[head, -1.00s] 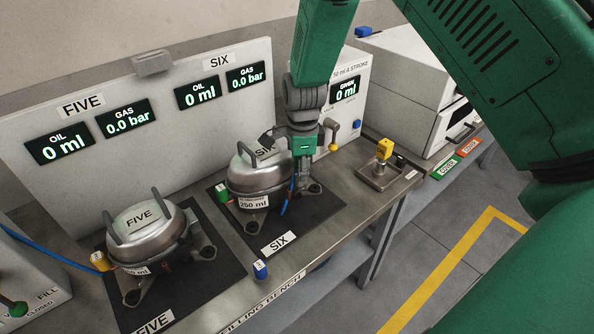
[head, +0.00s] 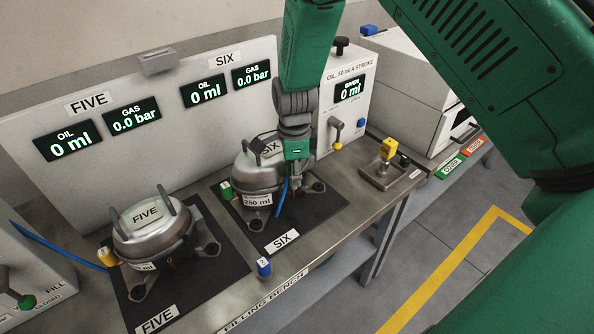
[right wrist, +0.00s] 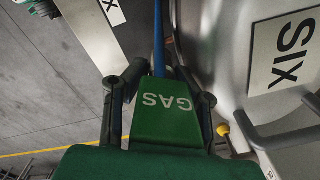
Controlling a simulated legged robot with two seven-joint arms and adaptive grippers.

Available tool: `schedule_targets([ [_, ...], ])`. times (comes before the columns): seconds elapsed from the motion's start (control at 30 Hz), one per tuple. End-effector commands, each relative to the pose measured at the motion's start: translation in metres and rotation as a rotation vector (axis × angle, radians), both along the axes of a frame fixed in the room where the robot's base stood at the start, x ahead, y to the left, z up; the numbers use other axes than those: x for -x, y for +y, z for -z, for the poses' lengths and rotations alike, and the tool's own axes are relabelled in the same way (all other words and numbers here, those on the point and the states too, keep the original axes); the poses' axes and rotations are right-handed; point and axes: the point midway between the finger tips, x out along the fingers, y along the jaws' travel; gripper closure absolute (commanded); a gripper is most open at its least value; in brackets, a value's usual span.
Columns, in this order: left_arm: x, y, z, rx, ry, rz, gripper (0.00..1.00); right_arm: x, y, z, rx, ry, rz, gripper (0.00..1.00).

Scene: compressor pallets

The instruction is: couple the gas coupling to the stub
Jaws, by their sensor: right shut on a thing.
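In the right wrist view the gas coupling is a green block (right wrist: 165,118) lettered GAS, with a blue hose (right wrist: 159,40) running away from it. My right gripper (right wrist: 160,75) is shut on it, with a dark finger on each side. In the head view my right gripper (head: 294,180) is low at the right side of compressor SIX (head: 258,172), and the blue hose (head: 282,196) hangs beside it. The gripper hides most of the coupling there. I cannot make out the stub, or whether the coupling touches it. My left gripper is not in view.
Compressor FIVE (head: 150,227) stands on the left mat. A blue block (head: 263,267) lies near the bench's front edge. A fixture with a yellow top (head: 389,148) and the oil unit (head: 347,78) stand at right. The gauge panel (head: 160,95) closes off the back.

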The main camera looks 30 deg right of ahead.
Motion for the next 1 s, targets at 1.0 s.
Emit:
schedule_targets([
  [1.0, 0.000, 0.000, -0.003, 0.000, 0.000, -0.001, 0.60, 0.000, -0.008, -0.001, -0.006, 0.000, 0.001, 1.00],
])
